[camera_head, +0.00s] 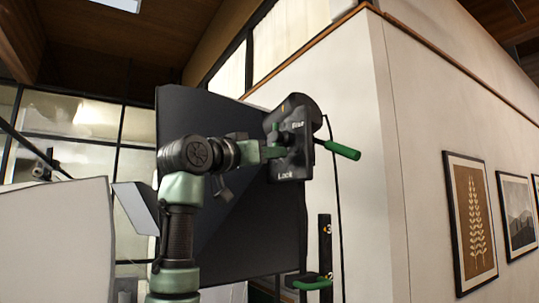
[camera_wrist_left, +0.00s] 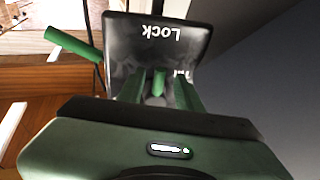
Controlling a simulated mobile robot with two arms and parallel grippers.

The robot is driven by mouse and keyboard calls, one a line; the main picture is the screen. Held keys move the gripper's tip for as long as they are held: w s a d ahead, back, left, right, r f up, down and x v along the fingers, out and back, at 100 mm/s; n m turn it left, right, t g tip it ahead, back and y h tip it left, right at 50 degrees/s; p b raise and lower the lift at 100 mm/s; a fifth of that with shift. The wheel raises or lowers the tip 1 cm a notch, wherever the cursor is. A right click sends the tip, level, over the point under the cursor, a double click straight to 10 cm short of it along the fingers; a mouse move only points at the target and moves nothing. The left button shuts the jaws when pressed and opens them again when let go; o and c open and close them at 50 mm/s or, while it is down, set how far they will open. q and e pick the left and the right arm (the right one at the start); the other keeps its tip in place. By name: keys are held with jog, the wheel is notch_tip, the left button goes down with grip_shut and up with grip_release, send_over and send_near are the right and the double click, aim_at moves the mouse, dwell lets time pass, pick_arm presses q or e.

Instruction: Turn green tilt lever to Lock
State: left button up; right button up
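A black plate (camera_head: 291,165) marked "Lock" at its lower end is on the dark panel; its upper label is too small to read surely. It appears upside down in the left wrist view (camera_wrist_left: 157,38). My left gripper (camera_head: 274,152) is in front of the plate. In the left wrist view its two green fingers (camera_wrist_left: 160,92) stand apart, with a small green lever end (camera_wrist_left: 158,82) between them and gaps seeming to show on both sides. The fingers hide much of the lever in the head view. My right gripper is not in view.
A green-handled bar (camera_head: 342,150) sticks out right of the plate, also in the left wrist view (camera_wrist_left: 72,45). Below stands a black numbered post (camera_head: 325,235) with a green clamp (camera_head: 312,283). A large dark panel (camera_head: 235,220) is behind my arm; a white wall (camera_head: 400,130) is at right.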

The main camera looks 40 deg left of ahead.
pick_arm(q)
jog(key=s+f+b, duration=0.1)
jog(key=s+b, duration=0.3)
jog(key=s, duration=0.3)
jog(key=shift+s+a+f, duration=0.2)
jog(key=shift+s, duration=0.05)
dwell(0.3)
